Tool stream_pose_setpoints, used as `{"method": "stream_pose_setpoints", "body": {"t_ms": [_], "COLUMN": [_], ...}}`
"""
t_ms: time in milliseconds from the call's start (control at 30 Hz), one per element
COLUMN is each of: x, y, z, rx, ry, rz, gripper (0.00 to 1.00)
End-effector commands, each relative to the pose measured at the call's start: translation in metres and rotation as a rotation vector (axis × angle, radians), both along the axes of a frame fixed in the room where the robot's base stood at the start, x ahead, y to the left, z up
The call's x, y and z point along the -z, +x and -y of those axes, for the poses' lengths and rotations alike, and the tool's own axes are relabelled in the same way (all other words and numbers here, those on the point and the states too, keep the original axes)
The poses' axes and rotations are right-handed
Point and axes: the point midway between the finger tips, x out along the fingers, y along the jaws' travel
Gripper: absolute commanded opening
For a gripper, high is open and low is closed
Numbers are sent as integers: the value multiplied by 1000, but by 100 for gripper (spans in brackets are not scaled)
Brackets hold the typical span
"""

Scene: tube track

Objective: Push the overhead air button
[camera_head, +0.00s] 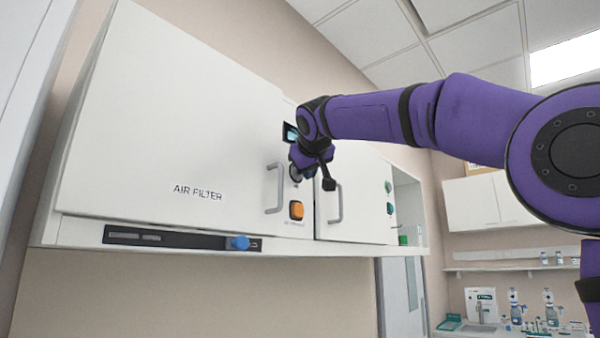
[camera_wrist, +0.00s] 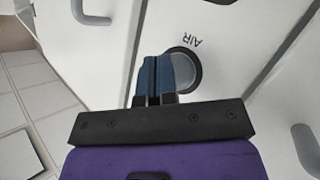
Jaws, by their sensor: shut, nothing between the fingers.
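The air button (camera_wrist: 186,72) is a round grey disc in a dark ring, beneath an upside-down AIR label (camera_wrist: 185,46) in the wrist view. My gripper (camera_wrist: 154,62) is shut and empty. Its blue fingertips overlap the left part of the button in that view; I cannot tell whether they touch it. In the head view my gripper (camera_head: 297,160) is at the narrow panel between the overhead cabinet doors and mostly hides the button there.
The AIR FILTER cabinet door (camera_head: 170,120) has a vertical handle (camera_head: 274,190) close to my gripper. Another door handle (camera_head: 335,205) is at right. A blue knob (camera_head: 238,242) protrudes below.

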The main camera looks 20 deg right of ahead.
Motion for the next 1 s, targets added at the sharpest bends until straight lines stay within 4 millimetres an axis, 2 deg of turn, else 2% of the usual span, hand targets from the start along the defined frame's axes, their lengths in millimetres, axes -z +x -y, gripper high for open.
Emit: {"method": "stream_pose_setpoints", "body": {"t_ms": [233, 567, 1000], "x": [0, 0, 0], "y": [-10, -11, -41], "z": [7, 8, 28], "rx": [1, 1, 3], "ry": [1, 1, 0], "rz": [1, 1, 1], "gripper": [0, 0, 0]}}
